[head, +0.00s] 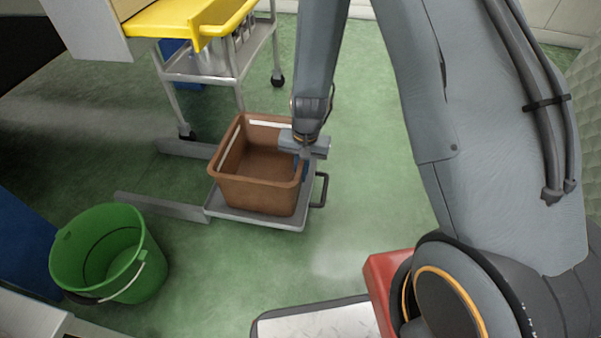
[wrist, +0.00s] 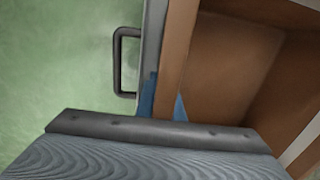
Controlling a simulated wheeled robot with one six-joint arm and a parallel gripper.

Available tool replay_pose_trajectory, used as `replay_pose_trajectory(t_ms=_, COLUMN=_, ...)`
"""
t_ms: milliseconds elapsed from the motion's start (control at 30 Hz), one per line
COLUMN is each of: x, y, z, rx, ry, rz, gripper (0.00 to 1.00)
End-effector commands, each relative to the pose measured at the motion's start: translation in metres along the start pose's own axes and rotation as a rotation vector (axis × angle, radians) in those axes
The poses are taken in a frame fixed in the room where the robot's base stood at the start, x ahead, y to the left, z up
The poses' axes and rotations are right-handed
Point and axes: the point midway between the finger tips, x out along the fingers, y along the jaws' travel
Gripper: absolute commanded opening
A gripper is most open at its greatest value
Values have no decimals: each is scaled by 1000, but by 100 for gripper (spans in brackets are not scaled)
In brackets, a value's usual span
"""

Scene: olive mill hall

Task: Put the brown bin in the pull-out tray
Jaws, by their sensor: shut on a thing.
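The brown bin (head: 257,192) is an open, empty box with pale strips along its rim. It stands upright over the grey pull-out tray (head: 258,218), inside the tray's edges as far as I can see. I cannot tell if its base touches the tray floor. My gripper (head: 302,165) is shut on the bin's right wall, with blue fingers on either side of it. In the wrist view the bin wall (wrist: 178,60) runs between the blue fingers (wrist: 163,105). The tray's dark handle (wrist: 126,62) is beside it.
A green bucket (head: 110,255) stands on the floor at the left. A metal trolley (head: 205,67) with a yellow top tray (head: 190,18) stands behind the bin. Grey rails (head: 165,207) reach left from the tray. Green floor is clear right of the tray.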

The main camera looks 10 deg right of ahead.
Motion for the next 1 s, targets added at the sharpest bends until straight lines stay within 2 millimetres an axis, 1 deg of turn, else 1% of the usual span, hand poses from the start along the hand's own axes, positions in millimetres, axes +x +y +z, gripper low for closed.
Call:
replay_pose_trajectory(t_ms=167, x=3, y=0, z=0, rx=0, ry=0, rz=0, gripper=0)
replay_pose_trajectory(t_ms=200, x=3, y=0, z=0, rx=0, ry=0, rz=0, gripper=12)
replay_pose_trajectory(t_ms=267, x=3, y=0, z=0, rx=0, ry=0, rz=0, gripper=22)
replay_pose_trajectory(t_ms=300, x=3, y=0, z=0, rx=0, ry=0, rz=0, gripper=26)
replay_pose_trajectory(t_ms=567, x=2, y=0, z=0, rx=0, ry=0, rz=0, gripper=26)
replay_pose_trajectory(t_ms=667, x=-2, y=0, z=0, rx=0, ry=0, rz=0, gripper=26)
replay_pose_trajectory(t_ms=767, x=-11, y=0, z=0, rx=0, ry=0, rz=0, gripper=26)
replay_pose_trajectory(t_ms=867, x=-25, y=0, z=1, rx=-1, ry=1, rz=-1, gripper=26)
replay_pose_trajectory(t_ms=1000, x=-49, y=0, z=1, rx=0, ry=1, rz=-1, gripper=26)
